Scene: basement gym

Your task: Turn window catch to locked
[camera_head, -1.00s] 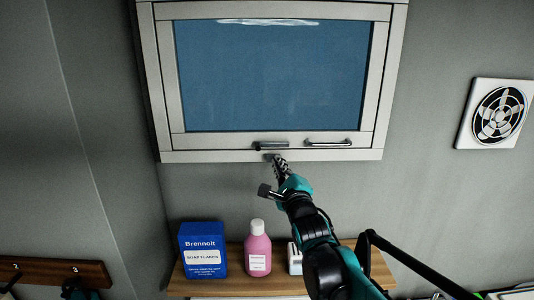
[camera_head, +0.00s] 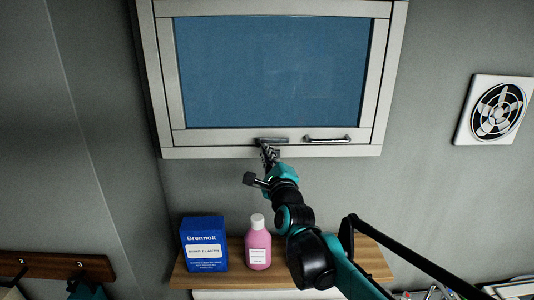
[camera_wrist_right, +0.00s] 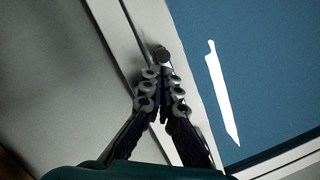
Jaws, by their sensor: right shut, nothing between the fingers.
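The window (camera_head: 270,75) is a pale-framed blue pane high on the wall. Its dark catch (camera_head: 274,140) lies roughly level on the bottom rail, left of a fixed bar handle (camera_head: 328,139). My right gripper (camera_head: 266,148) is shut and empty, with its fingertips at the bottom rail by the catch's left end. In the right wrist view, the shut fingertips (camera_wrist_right: 160,80) lie just below a round metal end (camera_wrist_right: 163,55) on the frame. I cannot tell whether they touch it. My left gripper is not in view.
Below the window, a wooden shelf (camera_head: 238,282) holds a blue soap flakes box (camera_head: 204,244) and a pink bottle (camera_head: 258,248). A round fan vent (camera_head: 496,110) is on the wall at right. A wooden hook rail (camera_head: 50,265) is at lower left.

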